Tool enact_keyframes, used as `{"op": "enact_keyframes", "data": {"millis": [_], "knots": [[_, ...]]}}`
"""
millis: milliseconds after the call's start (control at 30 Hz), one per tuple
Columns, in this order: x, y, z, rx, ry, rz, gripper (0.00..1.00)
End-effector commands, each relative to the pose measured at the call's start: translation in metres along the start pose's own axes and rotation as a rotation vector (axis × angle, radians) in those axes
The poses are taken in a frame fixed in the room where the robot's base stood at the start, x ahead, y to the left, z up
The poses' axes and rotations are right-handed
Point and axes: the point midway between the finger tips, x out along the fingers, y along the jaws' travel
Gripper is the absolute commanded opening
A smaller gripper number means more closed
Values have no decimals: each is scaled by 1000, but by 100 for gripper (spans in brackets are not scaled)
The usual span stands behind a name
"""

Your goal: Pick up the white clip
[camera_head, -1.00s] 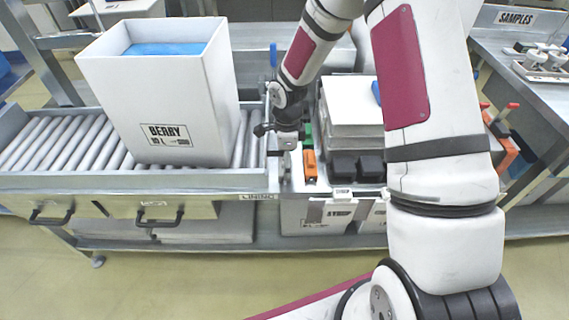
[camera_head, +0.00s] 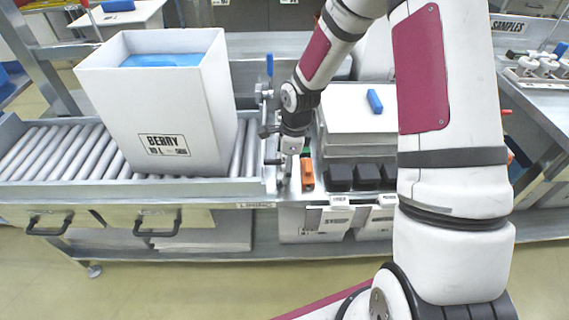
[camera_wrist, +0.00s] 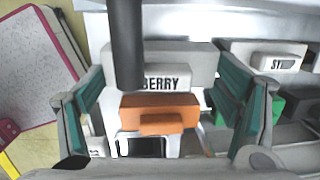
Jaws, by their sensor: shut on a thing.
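My gripper (camera_wrist: 160,72) is shut on a pale block that I take to be the white clip (camera_wrist: 200,62). Its teal-padded fingers meet the block's left and right ends in the wrist view. A small plate reading BERRY shows at the block's front. In the head view my gripper (camera_head: 287,165) is low at the right end of the roller conveyor, and the held thing is too small to make out there. An orange clip (camera_wrist: 160,113) shows between the fingers, nearer the camera's lower edge; it also lies just right of my gripper in the head view (camera_head: 307,175).
A white BERRY box (camera_head: 200,110) with blue inside stands on the rollers (camera_head: 60,150). Black clips (camera_head: 340,178) lie right of the orange one. A green clip (camera_wrist: 277,105) is partly behind the right finger. A blue clip (camera_head: 375,101) lies on a white stack (camera_head: 350,125).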

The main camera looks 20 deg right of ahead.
Motion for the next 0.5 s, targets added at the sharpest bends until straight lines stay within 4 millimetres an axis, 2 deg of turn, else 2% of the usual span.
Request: {"op": "enact_keyframes", "data": {"millis": [500], "knots": [[1,5,-10,5,-207,-110,62]]}}
